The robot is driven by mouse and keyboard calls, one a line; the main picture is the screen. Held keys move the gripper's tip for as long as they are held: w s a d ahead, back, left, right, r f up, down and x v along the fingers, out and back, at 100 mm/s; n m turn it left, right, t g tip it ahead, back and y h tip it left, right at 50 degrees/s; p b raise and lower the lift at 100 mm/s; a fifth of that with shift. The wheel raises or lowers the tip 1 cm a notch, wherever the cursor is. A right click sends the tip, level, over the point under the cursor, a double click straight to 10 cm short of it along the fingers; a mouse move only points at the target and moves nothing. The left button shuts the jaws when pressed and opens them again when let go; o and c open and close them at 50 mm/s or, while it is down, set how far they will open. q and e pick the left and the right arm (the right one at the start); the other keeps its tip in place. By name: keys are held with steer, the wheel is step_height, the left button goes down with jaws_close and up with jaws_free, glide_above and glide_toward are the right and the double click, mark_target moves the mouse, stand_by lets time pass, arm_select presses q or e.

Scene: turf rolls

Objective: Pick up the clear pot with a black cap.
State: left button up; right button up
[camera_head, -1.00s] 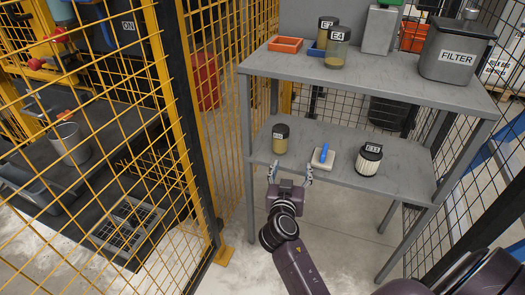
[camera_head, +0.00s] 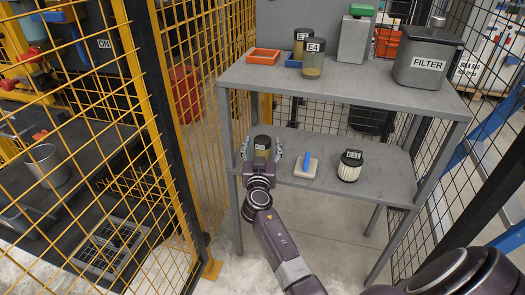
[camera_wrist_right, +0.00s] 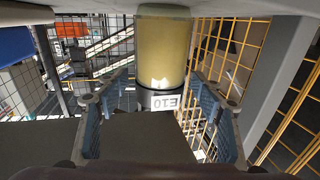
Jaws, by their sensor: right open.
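The clear pot with a black cap (camera_head: 263,143) stands upright on the lower shelf near its left end. It holds yellowish contents. In the right wrist view the pot (camera_wrist_right: 161,50) appears upside down, with a label reading E10 on its dark cap. My right gripper (camera_head: 261,149) is open, with one finger on each side of the pot. In the right wrist view, gaps show between the pot and both fingers (camera_wrist_right: 158,108); contact is not visible. My left gripper is not in view.
Above, the upper shelf holds an E4 jar (camera_head: 313,62), an orange tray (camera_head: 263,56) and a FILTER bin (camera_head: 428,60). Yellow mesh fencing (camera_head: 165,130) stands at left.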

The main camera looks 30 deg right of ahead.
steer(key=c, duration=1.4)
steer(key=shift+r, duration=0.1)
steer(key=shift+c, duration=0.2)
